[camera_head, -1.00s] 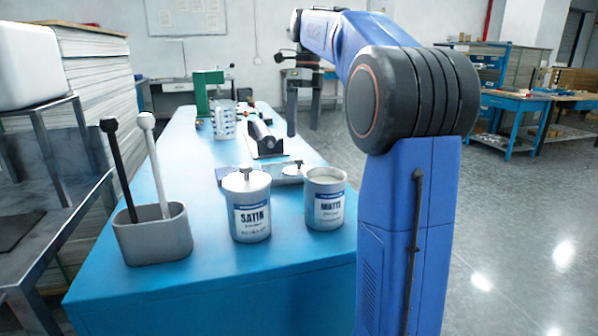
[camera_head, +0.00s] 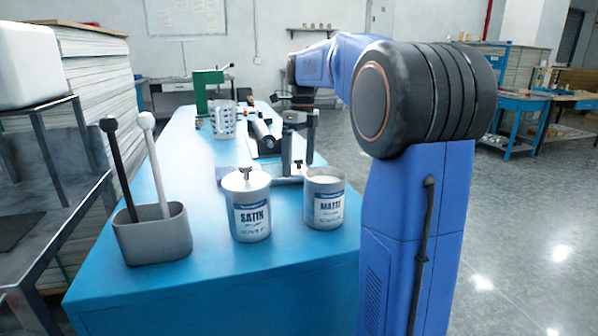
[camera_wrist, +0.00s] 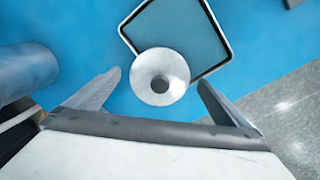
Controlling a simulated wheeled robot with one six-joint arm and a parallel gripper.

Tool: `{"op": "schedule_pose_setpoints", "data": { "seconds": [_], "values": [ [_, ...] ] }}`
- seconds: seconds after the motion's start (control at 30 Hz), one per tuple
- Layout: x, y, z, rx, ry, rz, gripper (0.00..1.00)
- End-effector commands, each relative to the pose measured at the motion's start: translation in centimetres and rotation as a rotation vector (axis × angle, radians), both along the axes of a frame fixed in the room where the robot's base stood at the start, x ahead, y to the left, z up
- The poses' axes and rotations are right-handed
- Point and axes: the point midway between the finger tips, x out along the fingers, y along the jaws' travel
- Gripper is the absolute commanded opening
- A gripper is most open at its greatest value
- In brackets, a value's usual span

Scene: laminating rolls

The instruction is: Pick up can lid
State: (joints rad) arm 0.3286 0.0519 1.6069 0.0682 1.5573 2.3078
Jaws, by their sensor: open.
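The loose can lid (camera_wrist: 160,77), a pale round disc with a dark centre knob, shows in the wrist view, overlapping the near edge of a grey rimmed tray (camera_wrist: 229,50). My gripper (camera_wrist: 160,82) is open and empty, one finger to each side of the lid; I see no contact. In the head view my gripper (camera_head: 298,165) points down behind the cans and largely hides the lid. The MATTE can (camera_head: 324,205) stands open-topped at the front right. The SATIN can (camera_head: 249,208) beside it wears a lid with a knob.
A grey holder (camera_head: 155,238) with a black and a white rod stands front left on the blue table (camera_head: 290,275). A clear jug (camera_head: 223,120) and green press (camera_head: 203,95) are farther back. A grey-blue cylinder (camera_wrist: 25,70) lies left in the wrist view.

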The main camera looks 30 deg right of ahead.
Motion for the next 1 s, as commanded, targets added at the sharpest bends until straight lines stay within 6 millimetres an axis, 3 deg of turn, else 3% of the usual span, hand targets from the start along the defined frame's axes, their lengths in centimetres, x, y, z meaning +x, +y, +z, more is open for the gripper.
{"op": "schedule_pose_setpoints", "data": {
  "seconds": [0.23,0.43,0.8,1.0],
  "values": [
    [0.0,0.0,-0.2,0.000,0.000,0.000,1.00],
    [0.0,0.0,-0.2,0.000,0.000,0.000,0.56],
    [0.0,0.0,0.0,0.000,0.000,0.000,0.56],
    [0.1,0.0,2.2,-0.001,-0.003,0.000,0.56]
  ]
}}
